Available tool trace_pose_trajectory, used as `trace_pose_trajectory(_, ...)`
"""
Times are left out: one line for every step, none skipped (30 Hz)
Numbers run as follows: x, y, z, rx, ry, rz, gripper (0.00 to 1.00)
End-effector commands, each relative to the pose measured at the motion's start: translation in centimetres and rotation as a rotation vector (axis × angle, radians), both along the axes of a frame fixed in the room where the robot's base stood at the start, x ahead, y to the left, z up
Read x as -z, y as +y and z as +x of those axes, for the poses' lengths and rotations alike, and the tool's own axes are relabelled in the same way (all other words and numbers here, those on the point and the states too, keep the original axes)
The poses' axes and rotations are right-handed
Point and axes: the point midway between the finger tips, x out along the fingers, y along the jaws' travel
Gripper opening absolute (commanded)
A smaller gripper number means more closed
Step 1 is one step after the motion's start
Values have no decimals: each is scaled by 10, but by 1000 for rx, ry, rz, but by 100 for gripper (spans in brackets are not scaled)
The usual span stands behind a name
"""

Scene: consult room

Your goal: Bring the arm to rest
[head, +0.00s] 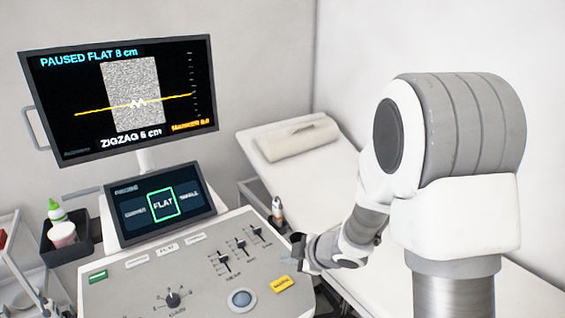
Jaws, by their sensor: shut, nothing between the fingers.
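My arm (445,140) stands at the right of the head view and bends down and to the left. My gripper (298,250) is at its far end, just by the right edge of the console panel (210,285). The gripper is small and dark in this view, and it is shut with nothing held. I cannot tell whether it touches the panel edge.
A large monitor (120,95) reads "PAUSED FLAT 8 cm". Below it, a small screen (160,205) has "FLAT" framed in green. Sliders, a knob and a round blue button (242,299) are on the panel. A bed (300,185) with a rolled pillow lies behind. A dark bin (70,240) holds bottles.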

Motion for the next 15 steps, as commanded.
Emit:
trace_pose_trajectory(-10,-6,4,35,-12,-7,0)
trace_pose_trajectory(-16,-11,6,64,-20,-13,0)
trace_pose_trajectory(-27,-19,9,111,-30,-21,0)
trace_pose_trajectory(-36,-27,12,154,-37,-27,0)
trace_pose_trajectory(-45,-35,13,201,-44,-34,0)
trace_pose_trajectory(-59,-46,14,266,-51,-40,0)
trace_pose_trajectory(-69,-55,14,318,-54,-43,0)
trace_pose_trajectory(-78,-64,12,370,-56,-46,0)
trace_pose_trajectory(-91,-76,10,436,-58,-45,0)
trace_pose_trajectory(-100,-84,7,486,-56,-44,0)
trace_pose_trajectory(-108,-92,3,536,-53,-40,0)
trace_pose_trajectory(-119,-102,-4,599,-46,-34,0)
trace_pose_trajectory(-126,-109,-9,647,-41,-28,0)
trace_pose_trajectory(-134,-116,-15,694,-34,-20,0)
trace_pose_trajectory(-143,-124,-24,754,-22,-9,0)
